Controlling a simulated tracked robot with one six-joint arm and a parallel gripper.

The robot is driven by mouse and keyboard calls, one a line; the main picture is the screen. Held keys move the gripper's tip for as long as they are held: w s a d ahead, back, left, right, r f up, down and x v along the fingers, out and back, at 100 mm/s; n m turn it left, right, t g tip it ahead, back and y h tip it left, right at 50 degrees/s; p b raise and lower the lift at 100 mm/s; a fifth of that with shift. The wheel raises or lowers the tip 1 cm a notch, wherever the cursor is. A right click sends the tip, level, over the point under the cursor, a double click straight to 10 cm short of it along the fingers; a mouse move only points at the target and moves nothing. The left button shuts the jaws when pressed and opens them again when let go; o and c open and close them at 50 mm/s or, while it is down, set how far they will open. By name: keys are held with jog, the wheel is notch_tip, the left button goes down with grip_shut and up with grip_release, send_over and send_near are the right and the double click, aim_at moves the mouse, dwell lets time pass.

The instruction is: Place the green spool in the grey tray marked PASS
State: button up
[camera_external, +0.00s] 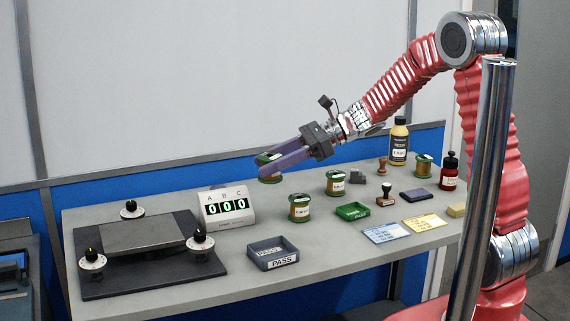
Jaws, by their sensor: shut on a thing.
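My gripper (272,168) is shut on a green spool (268,157), held in the air above the bench; the purple fingers hide much of it. The grey tray (262,245) marked PASS sits on the bench near its front edge, below my gripper. Its inside looks empty, and PASS shows on its floor and its front label. The held spool is well above the tray, apart from it and farther back.
More spools with green ends stand on the bench (299,208) (335,183) (423,166). A display reading 000 (228,207) stands left. Bottles, stamps and cards fill the right. Bare bench surrounds the grey tray.

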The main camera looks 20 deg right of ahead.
jog(key=s+n+g, duration=0.2)
jog(key=s, duration=0.5)
jog(key=shift+s+a+f+g, duration=0.25)
jog(key=shift+a+f+g, duration=0.1)
jog(key=shift+f+g, duration=0.05)
send_over(280, 248)
notch_tip(280, 248, down, 6)
jog(key=shift+f, duration=0.15)
jog(key=shift+f, duration=1.85)
jog(key=shift+f, duration=0.6)
